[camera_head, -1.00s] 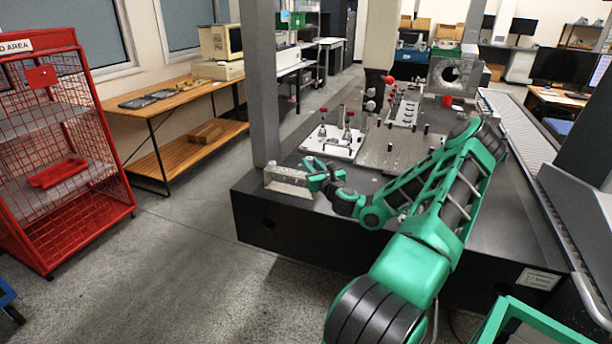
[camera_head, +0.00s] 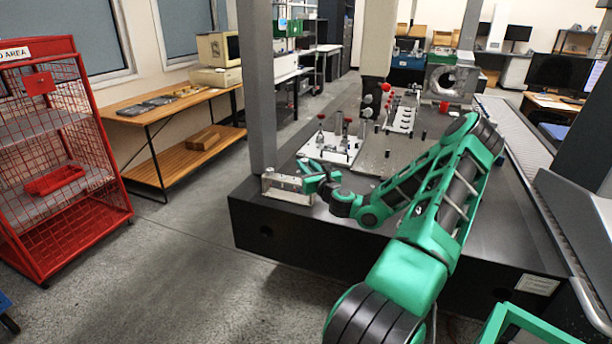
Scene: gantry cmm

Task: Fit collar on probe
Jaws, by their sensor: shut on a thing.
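My gripper (camera_head: 312,176) is at the front left corner of the black granite table (camera_head: 460,255), just right of a silvery, open-sided block or holder (camera_head: 288,188). The fingers are small in the picture and seen from behind. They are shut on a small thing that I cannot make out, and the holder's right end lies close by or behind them. I cannot tell whether the gripper touches the holder. I cannot make out the collar or the probe clearly.
A white fixture plate (camera_head: 330,148) with red-knobbed clamps stands behind the gripper. A grey plate (camera_head: 410,155) lies right of it. A grey upright column (camera_head: 256,85) rises close behind the holder. A ring-shaped metal part (camera_head: 440,82) stands at the back. A red cage (camera_head: 65,150) is far left.

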